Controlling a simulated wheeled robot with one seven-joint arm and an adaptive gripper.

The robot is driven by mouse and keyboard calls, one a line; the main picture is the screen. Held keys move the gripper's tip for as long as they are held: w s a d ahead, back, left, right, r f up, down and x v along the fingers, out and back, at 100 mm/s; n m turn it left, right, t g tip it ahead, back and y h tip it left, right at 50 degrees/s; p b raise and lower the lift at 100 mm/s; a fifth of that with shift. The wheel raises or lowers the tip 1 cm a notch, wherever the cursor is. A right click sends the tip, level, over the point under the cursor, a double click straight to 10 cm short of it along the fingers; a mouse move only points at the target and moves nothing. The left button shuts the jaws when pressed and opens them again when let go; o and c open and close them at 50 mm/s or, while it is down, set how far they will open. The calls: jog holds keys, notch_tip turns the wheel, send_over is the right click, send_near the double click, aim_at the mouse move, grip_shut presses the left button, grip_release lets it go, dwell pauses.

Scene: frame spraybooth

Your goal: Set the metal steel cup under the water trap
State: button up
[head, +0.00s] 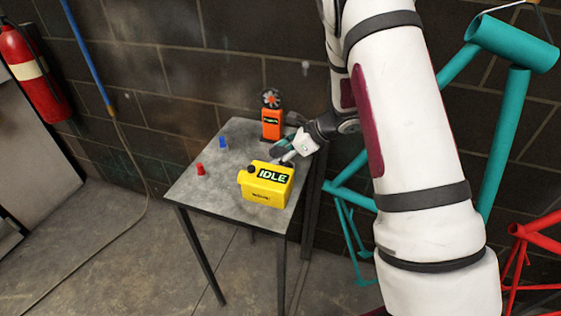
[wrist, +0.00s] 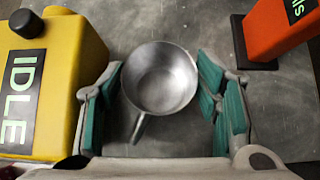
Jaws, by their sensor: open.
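The metal steel cup (wrist: 160,78) is a small round grey cup with a short handle that points toward my gripper. It stands on the grey table, seen from above, and looks empty. My gripper (wrist: 158,72) is open, with one teal-padded finger on each side of the cup; I see gaps between the pads and the cup. In the head view my gripper (head: 282,152) is low over the table between the yellow box and the orange device, and I cannot make out the cup there. I cannot identify the water trap in either view.
On the table (head: 222,190) stand a yellow box (head: 265,188) marked IDLE, an orange device (head: 271,124) with a dark round top, a blue piece (head: 223,142) and a red piece (head: 200,169). The table's left front is clear. A teal frame (head: 500,140) is at right.

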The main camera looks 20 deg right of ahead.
jog(key=c, duration=1.1)
jog(key=shift+r, duration=0.1)
